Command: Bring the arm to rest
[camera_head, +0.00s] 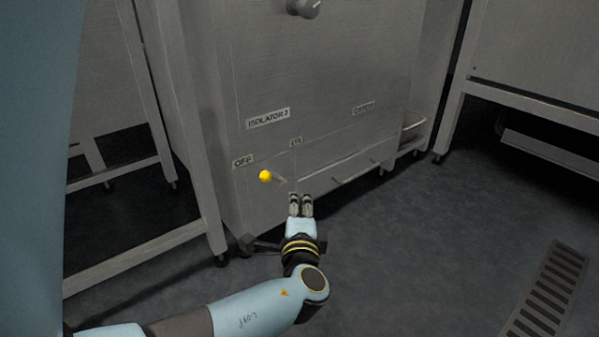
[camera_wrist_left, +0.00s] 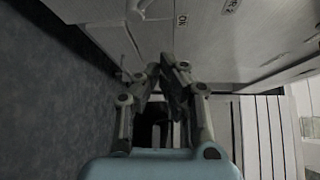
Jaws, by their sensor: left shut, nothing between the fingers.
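My left gripper (camera_head: 301,205) is shut and empty in front of the lower part of a grey metal cabinet (camera_head: 330,90). In the head view it is below and to the right of a yellow ball knob (camera_head: 265,176) on a short lever, apart from the knob. The knob sits just under the "OFF" label (camera_head: 243,161), with the "ON" label (camera_head: 295,142) up to its right. In the left wrist view the fingers (camera_wrist_left: 165,75) come together near the cabinet face (camera_wrist_left: 200,40). My right gripper is not in view.
A metal stand (camera_head: 140,245) is at the left of the cabinet and another bench (camera_head: 535,95) at the right. A round dark knob (camera_head: 303,8) sits high on the cabinet. A floor grate (camera_head: 550,290) lies at lower right. The dark floor (camera_head: 430,240) between is clear.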

